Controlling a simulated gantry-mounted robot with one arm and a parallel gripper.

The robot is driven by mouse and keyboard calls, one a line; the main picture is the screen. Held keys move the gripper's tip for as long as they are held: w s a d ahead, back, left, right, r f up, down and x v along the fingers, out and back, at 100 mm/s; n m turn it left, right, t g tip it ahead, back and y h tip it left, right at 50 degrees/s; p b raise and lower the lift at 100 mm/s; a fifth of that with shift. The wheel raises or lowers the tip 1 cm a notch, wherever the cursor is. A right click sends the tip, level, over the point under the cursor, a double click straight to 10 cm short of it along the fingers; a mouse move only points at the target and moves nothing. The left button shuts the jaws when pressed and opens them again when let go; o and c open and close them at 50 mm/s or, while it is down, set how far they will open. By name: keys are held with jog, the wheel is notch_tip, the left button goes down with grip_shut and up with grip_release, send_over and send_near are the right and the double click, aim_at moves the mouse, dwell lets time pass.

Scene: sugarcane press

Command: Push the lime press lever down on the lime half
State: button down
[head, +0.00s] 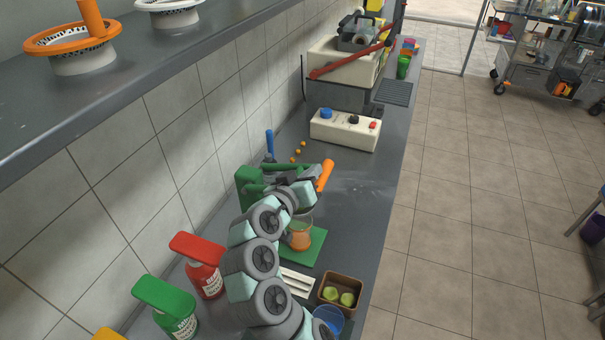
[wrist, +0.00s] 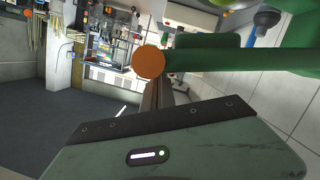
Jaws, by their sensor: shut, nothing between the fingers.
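The green lime press (head: 248,188) stands on the counter against the wall. Its lever has an orange handle (head: 325,175) pointing to the right. In the wrist view the handle's round orange end (wrist: 148,62) and the green lever bar (wrist: 235,58) lie just beyond my fingers. My gripper (wrist: 165,95) is shut and empty, close to the handle; I cannot tell whether it touches. In the head view my arm covers much of the press. A lime half in the press is not visible. A glass with orange contents (head: 300,238) stands on the green base plate (head: 316,247).
A brown box (head: 329,305) with green lime halves (head: 338,296) and a blue bowl (head: 328,318) stand near the front edge. Red (head: 204,270) and green (head: 172,306) bottles stand left. A white control box (head: 345,131) is behind. The counter right of the press is clear.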

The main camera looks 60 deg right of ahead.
jog(key=f+m+b, duration=0.1)
jog(key=s+f+b, duration=0.1)
jog(key=f+b, duration=0.1)
jog(key=f+m+b, duration=0.1)
jog(key=f, duration=0.1)
jog(key=shift+s+d+f+m+t, duration=0.2)
jog(key=shift+s+m+t, duration=0.1)
jog(key=shift+s+t, duration=0.1)
jog(key=shift+f+m+b, duration=0.3)
jog(key=shift+f+b, duration=0.3)
jog(key=shift+b, duration=0.15)
jog(key=shift+f+y, duration=0.3)
jog(key=shift+r, duration=0.1)
jog(key=r, duration=0.1)
jog(key=r+p, duration=0.1)
jog(key=r, duration=0.1)
jog(key=w+a+r, duration=0.1)
jog(key=r, duration=0.1)
jog(key=shift+r+p, duration=0.1)
jog(key=shift+p, duration=0.2)
jog(key=v, duration=0.9)
jog(key=shift+p, duration=0.35)
jog(key=shift+s+a, duration=0.1)
